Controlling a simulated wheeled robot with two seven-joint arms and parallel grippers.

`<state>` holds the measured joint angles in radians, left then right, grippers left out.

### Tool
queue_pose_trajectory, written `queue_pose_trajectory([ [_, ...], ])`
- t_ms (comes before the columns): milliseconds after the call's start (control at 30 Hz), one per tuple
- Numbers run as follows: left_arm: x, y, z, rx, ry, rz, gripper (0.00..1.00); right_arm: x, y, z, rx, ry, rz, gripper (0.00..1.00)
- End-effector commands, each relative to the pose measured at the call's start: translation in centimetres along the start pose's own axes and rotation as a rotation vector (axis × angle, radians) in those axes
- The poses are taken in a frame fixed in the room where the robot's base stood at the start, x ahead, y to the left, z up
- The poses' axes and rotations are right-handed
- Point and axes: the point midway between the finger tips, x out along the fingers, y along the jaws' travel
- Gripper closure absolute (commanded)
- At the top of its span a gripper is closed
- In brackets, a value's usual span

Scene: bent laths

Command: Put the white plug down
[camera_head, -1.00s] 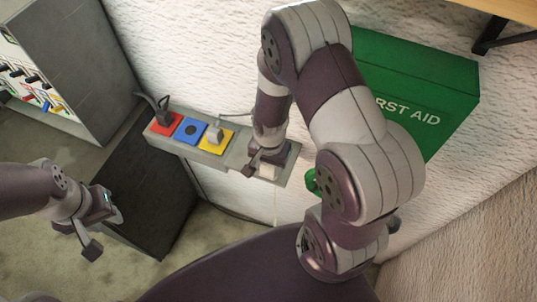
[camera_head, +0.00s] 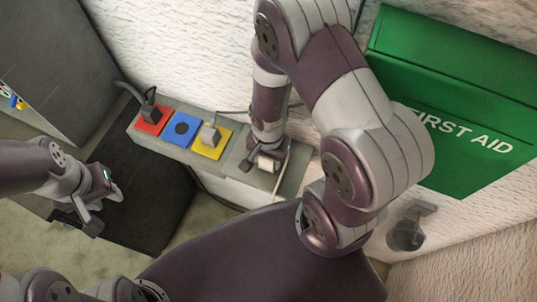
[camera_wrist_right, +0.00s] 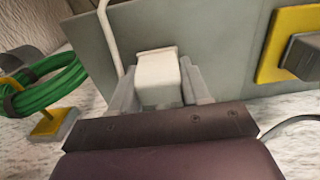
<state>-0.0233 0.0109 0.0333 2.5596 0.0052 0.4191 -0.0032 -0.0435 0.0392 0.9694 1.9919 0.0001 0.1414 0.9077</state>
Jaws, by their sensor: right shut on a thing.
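The white plug (camera_wrist_right: 158,78) sits between the fingers of my right gripper (camera_wrist_right: 160,88), which is shut on it. In the head view my right gripper (camera_head: 258,163) and the white plug (camera_head: 268,163) are over the right end of the grey ledge (camera_head: 238,172). A pale cord (camera_wrist_right: 108,40) runs beside the plug in the wrist view. I cannot tell whether the plug touches the ledge. My left gripper (camera_head: 103,202) is open and empty, at the left, away from the ledge.
The ledge carries a red plate (camera_head: 150,120) with a dark plug, a blue plate (camera_head: 181,128) and a yellow plate (camera_head: 221,144) with a grey plug. A green first aid box (camera_head: 455,100) is on the wall. A green coil (camera_wrist_right: 50,85) hangs near my right gripper.

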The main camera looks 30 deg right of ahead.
Motion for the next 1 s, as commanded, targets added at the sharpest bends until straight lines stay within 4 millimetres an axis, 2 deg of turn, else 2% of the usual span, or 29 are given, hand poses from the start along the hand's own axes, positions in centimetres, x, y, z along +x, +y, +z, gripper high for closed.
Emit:
queue_pose_trajectory([
  [333,0.6,0.0,0.1,0.0,-0.001,0.0,0.64,0.8,0.0,0.0,0.0,0.0,-0.001,1.0],
  [367,0.6,0.0,0.1,0.0,-0.001,0.0,0.64,0.8,0.0,0.0,0.0,0.0,0.0,0.47],
  [400,0.6,0.0,0.1,0.0,-0.001,0.0,0.64,0.8,0.0,0.0,0.0,0.0,0.0,0.34],
  [433,0.6,0.0,0.1,0.0,-0.001,0.0,0.64,0.8,0.0,0.0,0.0,0.0,0.0,0.28],
  [733,0.3,0.0,0.1,0.0,-0.001,0.0,0.64,0.5,0.0,0.0,0.0,0.001,-0.001,0.28],
  [833,-0.9,0.0,-0.1,0.0,0.0,0.0,0.64,-1.2,-0.1,-0.1,0.0,0.002,-0.002,0.28],
  [867,-0.2,0.0,0.0,0.0,0.0,0.0,0.64,-1.3,-0.1,-0.1,0.0,0.004,-0.005,0.28],
  [1000,0.5,0.0,0.1,0.0,-0.001,0.0,0.64,-5.2,-0.1,-0.1,0.0,0.006,-0.007,0.28],
])
